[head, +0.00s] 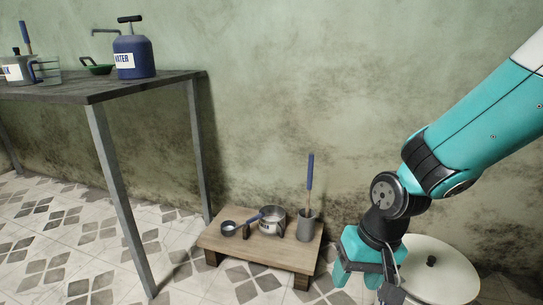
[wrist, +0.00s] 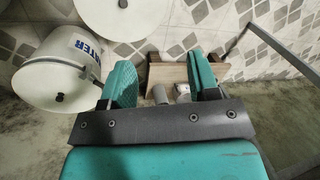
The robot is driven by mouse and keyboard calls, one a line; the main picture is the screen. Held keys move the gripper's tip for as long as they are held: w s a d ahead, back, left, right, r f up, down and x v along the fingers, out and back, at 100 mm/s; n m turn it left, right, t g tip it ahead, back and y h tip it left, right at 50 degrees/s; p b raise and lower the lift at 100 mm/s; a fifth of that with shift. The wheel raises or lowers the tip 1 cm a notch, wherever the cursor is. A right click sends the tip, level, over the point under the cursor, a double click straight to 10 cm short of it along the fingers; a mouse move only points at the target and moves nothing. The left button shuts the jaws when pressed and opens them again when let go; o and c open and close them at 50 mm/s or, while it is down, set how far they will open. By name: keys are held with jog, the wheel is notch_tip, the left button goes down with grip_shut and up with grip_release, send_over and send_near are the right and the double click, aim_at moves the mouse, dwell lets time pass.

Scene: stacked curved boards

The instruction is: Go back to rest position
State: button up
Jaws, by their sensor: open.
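My gripper (head: 357,278) hangs from the teal arm at the lower right of the head view, pointing down. It is just right of the low wooden stand (head: 258,252) and in front of a white round lid (head: 448,275) with a black knob. In the wrist view my gripper (wrist: 162,80) has its two teal fingers spread well apart, with nothing held between them. The wooden stand (wrist: 168,72) and small grey vessels show beyond the gap, partly hidden by the fingers.
The stand carries a small dark pan (head: 228,228), a metal pot (head: 272,220) and a grey cup (head: 306,227) with a blue-handled tool. A tall table (head: 150,84) at left holds a blue water container (head: 133,57). A white vessel marked WATER (wrist: 55,76) is left in the wrist view.

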jog(key=s+r+n+y+p, duration=0.2)
jog(key=s+r+n, duration=0.5)
jog(key=s+r, duration=0.8)
notch_tip(320, 180, up, 37)
jog(key=p, duration=3.6)
jog(key=shift+w+a+p, duration=0.25)
jog(key=shift+w+p, duration=0.1)
jog(key=shift+w, duration=0.1)
